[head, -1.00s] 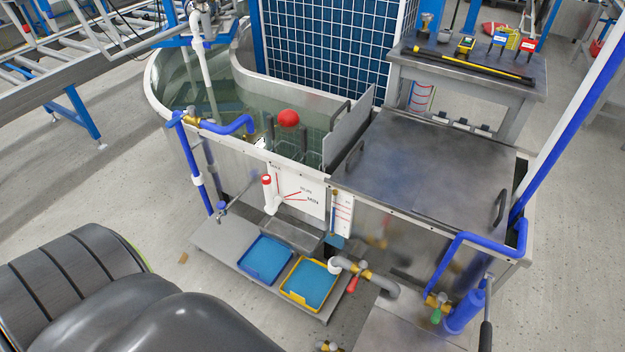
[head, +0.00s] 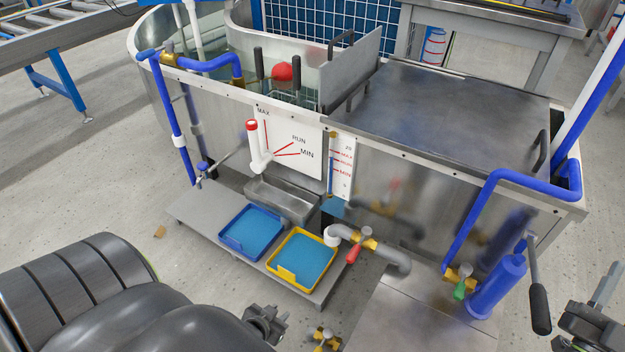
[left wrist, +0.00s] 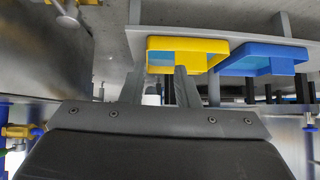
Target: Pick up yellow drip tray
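The yellow drip tray (head: 286,274) has a blue inside and lies on a low grey shelf in front of the tank. It also shows in the left wrist view (left wrist: 208,47), just beyond the fingers. My left gripper (head: 266,322) is at the lower middle of the head view, apart from the tray and in front of it. In the left wrist view its two fingers (left wrist: 158,88) stand apart with nothing held between them. My right gripper (head: 603,305) is partly in view at the lower right edge; its finger gap is unclear.
A blue tray (head: 233,244) lies close beside the yellow one on the shelf (head: 192,212). A metal tray (head: 284,201) sits behind them. A grey pipe with a red-handled valve (head: 353,254) is close on the right. Another brass valve (head: 325,338) is low in front.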

